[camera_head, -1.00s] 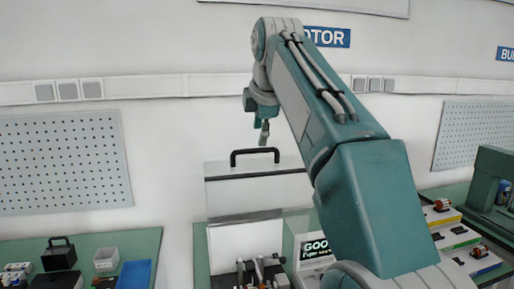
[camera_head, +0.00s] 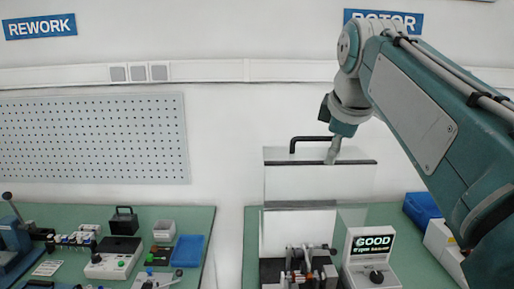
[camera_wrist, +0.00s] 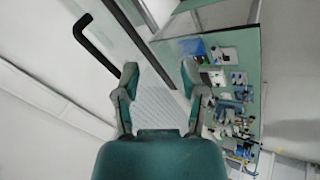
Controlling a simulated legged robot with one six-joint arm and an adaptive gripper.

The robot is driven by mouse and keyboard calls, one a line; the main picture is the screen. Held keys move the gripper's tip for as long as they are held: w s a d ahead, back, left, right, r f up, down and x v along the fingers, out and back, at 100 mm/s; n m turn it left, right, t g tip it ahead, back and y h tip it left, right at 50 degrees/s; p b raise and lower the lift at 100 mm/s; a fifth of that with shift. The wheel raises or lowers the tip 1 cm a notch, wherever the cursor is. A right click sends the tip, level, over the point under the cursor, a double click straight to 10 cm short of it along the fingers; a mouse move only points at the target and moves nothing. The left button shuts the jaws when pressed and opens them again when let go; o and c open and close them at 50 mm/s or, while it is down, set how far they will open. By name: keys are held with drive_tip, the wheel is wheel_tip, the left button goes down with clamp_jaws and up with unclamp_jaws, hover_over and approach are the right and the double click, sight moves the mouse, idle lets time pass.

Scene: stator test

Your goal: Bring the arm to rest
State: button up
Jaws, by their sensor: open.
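My arm (camera_head: 420,110) is teal and grey, bent at a high elbow on the right of the head view. Its end hangs down from the elbow. My gripper (camera_head: 333,150) points downward in front of the upper part of the test station's clear guard. In the wrist view my gripper (camera_wrist: 160,75) shows two fingers spread apart with nothing between them. It is open and empty, and no contact with anything shows.
The guard (camera_head: 290,183) with its black handle (camera_head: 310,139) rises over a fixture (camera_head: 300,268). A white tester (camera_head: 372,262) reads GOOD. A blue bin (camera_head: 422,208) stands to the right. The left bench (camera_head: 190,219) carries several small devices. A gap separates the benches.

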drive_tip(key=s+f+m, duration=0.6)
drive_tip(key=s+f, duration=0.4)
drive_tip(key=f, duration=0.3)
drive_tip(key=s+f+m, duration=0.6)
drive_tip(key=s+f, duration=0.4)
drive_tip(key=f, duration=0.4)
drive_tip(key=shift+d+m+g, duration=0.15)
drive_tip(key=shift+m+g, duration=0.15)
